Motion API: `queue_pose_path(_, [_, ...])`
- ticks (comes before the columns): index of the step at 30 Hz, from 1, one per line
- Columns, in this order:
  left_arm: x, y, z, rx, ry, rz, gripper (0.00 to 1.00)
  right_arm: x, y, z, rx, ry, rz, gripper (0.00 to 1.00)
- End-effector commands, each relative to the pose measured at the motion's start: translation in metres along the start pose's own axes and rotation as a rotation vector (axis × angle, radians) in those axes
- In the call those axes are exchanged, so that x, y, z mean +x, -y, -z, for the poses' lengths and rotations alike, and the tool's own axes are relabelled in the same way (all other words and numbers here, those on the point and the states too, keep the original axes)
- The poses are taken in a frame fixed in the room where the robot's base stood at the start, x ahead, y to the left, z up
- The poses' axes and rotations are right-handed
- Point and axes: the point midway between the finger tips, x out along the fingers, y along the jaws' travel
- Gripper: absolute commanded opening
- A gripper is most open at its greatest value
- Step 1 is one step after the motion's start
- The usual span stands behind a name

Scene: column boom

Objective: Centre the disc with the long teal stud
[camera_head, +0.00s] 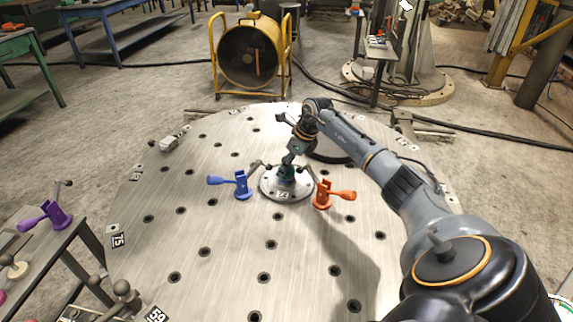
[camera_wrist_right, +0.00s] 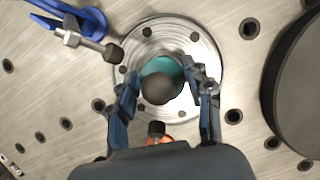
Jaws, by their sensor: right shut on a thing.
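The metal disc (camera_head: 270,192) lies flat on the round steel table, with a teal stud (camera_head: 287,172) standing up from its middle. In the right wrist view the disc (camera_wrist_right: 150,38) has a ring of dark holes, and the teal stud (camera_wrist_right: 180,68) carries a dark rounded top. My right gripper (camera_head: 291,161) reaches down over the disc. In its wrist view its fingers (camera_wrist_right: 166,92) flank the stud and are shut on it. The left gripper is not in view.
A blue clamp (camera_head: 241,186) stands just left of the disc and an orange clamp (camera_head: 322,197) just right. A dark round plate (camera_wrist_right: 300,85) lies beyond, partly behind my arm. The perforated table (camera_head: 225,240) is clear in front. A purple clamp (camera_head: 55,216) stands on a side bench.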

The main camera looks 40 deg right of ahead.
Motion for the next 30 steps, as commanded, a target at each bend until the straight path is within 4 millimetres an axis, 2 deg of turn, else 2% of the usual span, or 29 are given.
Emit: queue_pose_path(30, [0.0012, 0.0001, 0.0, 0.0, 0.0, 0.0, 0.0, 0.0009, -0.0013, -0.0059, -0.001, 0.007, -0.001, 0.18])
